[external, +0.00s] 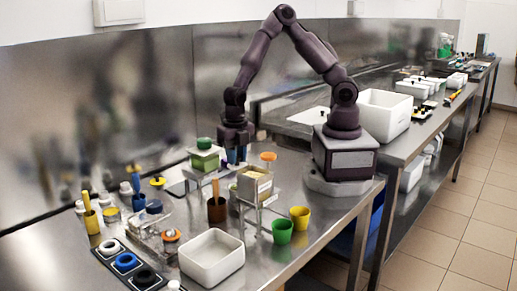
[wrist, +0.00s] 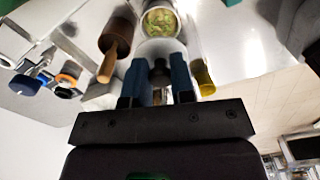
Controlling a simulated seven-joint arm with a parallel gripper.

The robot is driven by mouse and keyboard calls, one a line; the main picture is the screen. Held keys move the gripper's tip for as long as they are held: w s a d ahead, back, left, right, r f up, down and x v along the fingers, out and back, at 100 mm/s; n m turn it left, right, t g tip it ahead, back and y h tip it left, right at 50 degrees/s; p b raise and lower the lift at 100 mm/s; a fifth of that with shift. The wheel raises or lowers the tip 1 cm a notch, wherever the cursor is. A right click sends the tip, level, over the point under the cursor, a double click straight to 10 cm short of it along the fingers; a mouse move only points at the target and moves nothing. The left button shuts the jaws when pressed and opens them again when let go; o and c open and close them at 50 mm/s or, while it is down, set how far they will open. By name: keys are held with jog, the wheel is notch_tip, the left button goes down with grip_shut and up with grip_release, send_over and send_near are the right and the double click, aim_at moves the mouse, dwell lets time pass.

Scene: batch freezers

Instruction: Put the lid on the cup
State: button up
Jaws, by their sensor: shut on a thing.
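My gripper (external: 237,156) hangs above the steel counter, pointing down, behind the white box with yellowish contents. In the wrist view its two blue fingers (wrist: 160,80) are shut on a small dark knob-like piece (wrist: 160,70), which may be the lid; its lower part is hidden. Just beyond the fingers is a round, pale-rimmed cup (wrist: 147,14) with green-yellow contents, its top uncovered. The held piece is apart from the rim in the picture. I cannot tell which cup the task means. A green cup (external: 282,232) and a yellow cup (external: 300,217) stand at the counter's front.
A brown cup with a wooden handle (external: 216,210) stands left of the white box (external: 254,185) and also shows in the wrist view (wrist: 117,38). A green-topped block (external: 204,155) is close left of my gripper. A white tray (external: 212,258) lies in front.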

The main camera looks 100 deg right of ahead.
jog(key=shift+f, duration=3.1)
jog(key=shift+f, duration=0.15)
jog(key=o, duration=1.4)
jog(key=shift+o, duration=0.2)
jog(key=shift+r, duration=3.5)
jog(key=shift+c, duration=0.4)
